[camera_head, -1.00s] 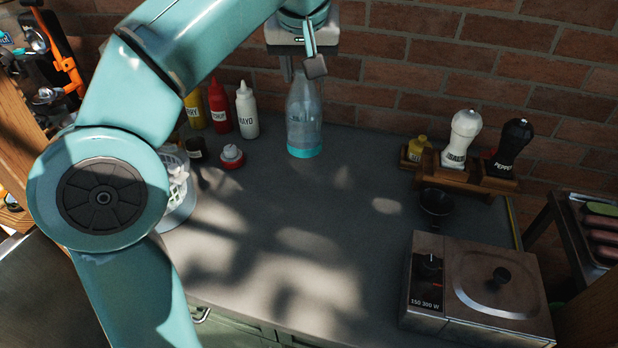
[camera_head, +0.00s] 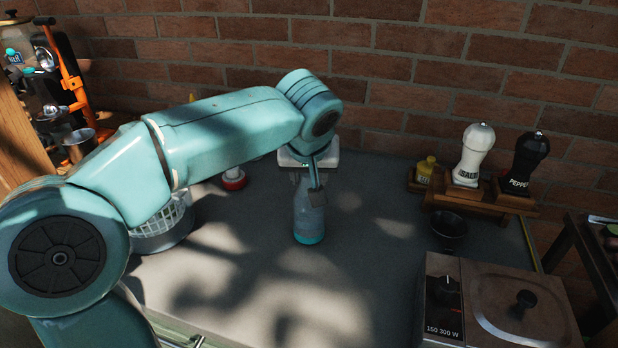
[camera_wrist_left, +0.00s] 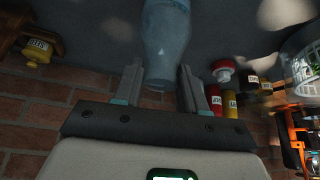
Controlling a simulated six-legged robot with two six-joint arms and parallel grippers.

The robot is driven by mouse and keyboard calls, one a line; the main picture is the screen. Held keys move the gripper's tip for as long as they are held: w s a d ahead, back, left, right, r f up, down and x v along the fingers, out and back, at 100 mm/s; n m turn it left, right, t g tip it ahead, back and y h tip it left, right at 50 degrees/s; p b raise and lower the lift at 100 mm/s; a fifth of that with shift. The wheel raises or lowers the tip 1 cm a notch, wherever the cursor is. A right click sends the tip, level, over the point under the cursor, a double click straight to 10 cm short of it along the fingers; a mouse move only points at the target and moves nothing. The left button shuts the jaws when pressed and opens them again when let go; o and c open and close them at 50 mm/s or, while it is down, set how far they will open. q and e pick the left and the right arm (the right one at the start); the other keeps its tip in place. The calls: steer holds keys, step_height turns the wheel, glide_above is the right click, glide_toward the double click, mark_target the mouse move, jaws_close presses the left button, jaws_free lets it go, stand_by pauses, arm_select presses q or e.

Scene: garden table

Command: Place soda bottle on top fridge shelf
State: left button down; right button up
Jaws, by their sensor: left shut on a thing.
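The soda bottle (camera_head: 310,219) is clear bluish plastic with a turquoise base. It is upright over the grey counter in the head view. My left gripper (camera_head: 309,181) holds it from above, shut around its upper part. In the left wrist view the bottle (camera_wrist_left: 165,42) sits between the two fingers (camera_wrist_left: 160,88). I cannot tell whether its base touches the counter. The fridge shelf is not recognisable in either view. My right gripper is not in view.
A white salt mill (camera_head: 473,155) and black pepper mill (camera_head: 524,163) stand in a wooden rack at the back right. A metal cooker (camera_head: 500,300) is at the front right. A white basket (camera_head: 160,222) stands at left, partly behind my arm. The middle counter is clear.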

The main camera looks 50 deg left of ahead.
arm_select(q)
steer(key=shift+f, duration=0.2)
steer(key=c, duration=0.6)
jaws_free()
steer(key=shift+r, duration=0.1)
